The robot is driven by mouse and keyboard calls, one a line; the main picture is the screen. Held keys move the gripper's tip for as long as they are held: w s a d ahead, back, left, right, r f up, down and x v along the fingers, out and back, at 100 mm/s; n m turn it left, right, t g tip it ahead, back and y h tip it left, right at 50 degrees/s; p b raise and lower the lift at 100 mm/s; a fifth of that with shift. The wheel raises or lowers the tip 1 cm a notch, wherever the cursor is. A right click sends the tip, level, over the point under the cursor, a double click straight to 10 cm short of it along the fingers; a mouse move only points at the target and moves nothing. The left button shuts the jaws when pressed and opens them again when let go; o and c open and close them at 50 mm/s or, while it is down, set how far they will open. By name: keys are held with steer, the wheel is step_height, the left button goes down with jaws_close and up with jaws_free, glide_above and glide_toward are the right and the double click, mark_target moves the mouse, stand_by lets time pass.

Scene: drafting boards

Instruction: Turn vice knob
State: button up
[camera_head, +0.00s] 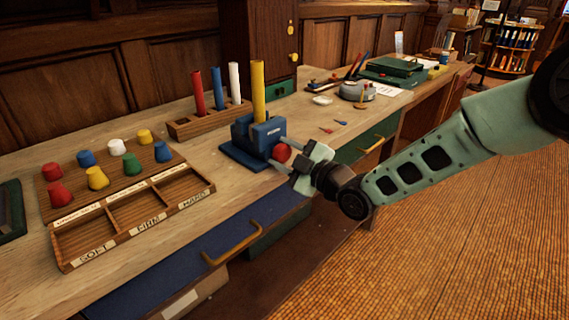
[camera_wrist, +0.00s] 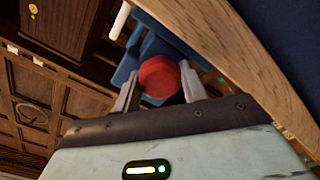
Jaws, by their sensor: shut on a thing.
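The blue vice (camera_head: 255,138) stands on the wooden bench near its front edge, with a yellow rod (camera_head: 258,85) upright in it. Its red knob (camera_head: 282,153) faces my arm. My gripper (camera_head: 293,160) reaches in from the right and is shut on the knob. In the wrist view the red knob (camera_wrist: 159,78) sits between the two fingers of my gripper (camera_wrist: 160,88), with the blue vice body (camera_wrist: 155,45) behind it. The fingers hide part of the knob's sides.
A wooden rack (camera_head: 209,120) with red, blue and white rods stands behind the vice. A sorting tray (camera_head: 133,220) and a board of coloured pegs (camera_head: 110,172) lie to the left. An open blue drawer (camera_head: 205,260) juts out below the bench edge.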

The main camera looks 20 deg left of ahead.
steer(key=m+b, duration=0.1)
steer(key=m, duration=0.1)
steer(key=m+b, duration=0.1)
steer(key=m, duration=0.1)
steer(key=shift+f+m, duration=0.2)
steer(key=shift+m, duration=0.1)
steer(key=m+b, duration=0.1)
steer(key=m, duration=0.2)
steer(key=shift+m, duration=0.4)
steer(key=m+b, duration=0.1)
steer(key=m, duration=0.3)
steer(key=shift+w+d, duration=0.1)
steer(key=m, duration=0.5)
steer(key=shift+b, duration=0.35)
steer(key=m, duration=0.4)
steer(key=shift+m+b, duration=0.3)
steer(key=shift+b, duration=0.1)
steer(key=m+b, duration=0.1)
steer(key=m, duration=0.3)
steer(key=shift+f, duration=0.1)
steer(key=m+b, duration=0.1)
steer(key=m, duration=0.4)
steer(key=m+b, duration=0.1)
steer(key=m, duration=0.3)
steer(key=shift+b, duration=0.3)
